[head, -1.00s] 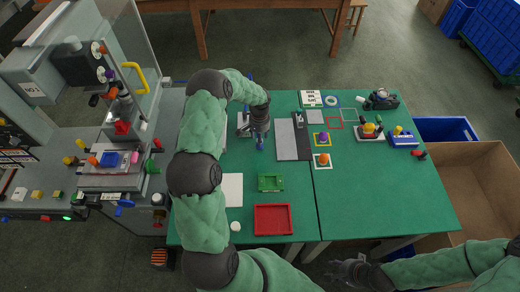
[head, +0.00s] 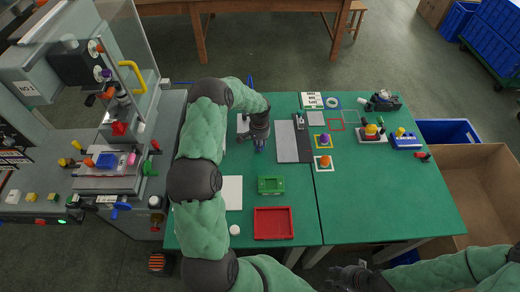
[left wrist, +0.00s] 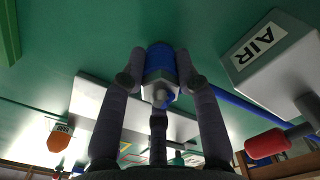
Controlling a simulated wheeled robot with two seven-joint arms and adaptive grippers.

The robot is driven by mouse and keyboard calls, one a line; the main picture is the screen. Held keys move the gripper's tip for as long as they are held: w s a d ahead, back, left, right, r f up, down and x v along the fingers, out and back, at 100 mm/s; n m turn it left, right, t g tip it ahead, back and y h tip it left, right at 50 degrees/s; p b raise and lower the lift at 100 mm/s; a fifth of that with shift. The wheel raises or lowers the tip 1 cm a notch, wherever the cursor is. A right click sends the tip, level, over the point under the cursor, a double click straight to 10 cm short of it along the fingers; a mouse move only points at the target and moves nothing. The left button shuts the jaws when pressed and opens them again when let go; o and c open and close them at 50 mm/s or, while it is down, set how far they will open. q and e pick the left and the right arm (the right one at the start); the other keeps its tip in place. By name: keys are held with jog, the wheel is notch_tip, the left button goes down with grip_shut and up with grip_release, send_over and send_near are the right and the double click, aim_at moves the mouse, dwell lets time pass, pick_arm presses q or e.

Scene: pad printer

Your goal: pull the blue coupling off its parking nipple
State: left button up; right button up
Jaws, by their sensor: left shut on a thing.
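The blue coupling (left wrist: 160,62) is between the fingertips of my left gripper (left wrist: 160,80) in the left wrist view. Both fingers touch its sides, and a grey end piece faces the camera. A blue hose (left wrist: 245,104) shows behind it and runs to the right. In the head view my left gripper (head: 259,142) is low over the left part of the green table, with a little blue at its tips. The parking nipple cannot be made out. My right gripper (head: 350,275) is at the lower edge, away from the table; its fingers are unclear.
A pale box marked AIR (left wrist: 272,52) with a red-ended handle (left wrist: 266,144) stands close to my left gripper. A grey plate (head: 287,142) lies to its right. A green tray (head: 271,192) and red tray (head: 273,209) are nearer. The pad printer (head: 118,125) stands at left.

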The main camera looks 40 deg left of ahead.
pick_arm(q)
grip_shut()
jog(key=shift+r, duration=0.2)
jog(key=shift+r, duration=0.2)
jog(key=shift+r+p, duration=0.4)
jog(key=shift+r, duration=0.05)
dwell(0.4)
jog(key=shift+r+p, duration=1.3)
jog(key=shift+r, duration=1.1)
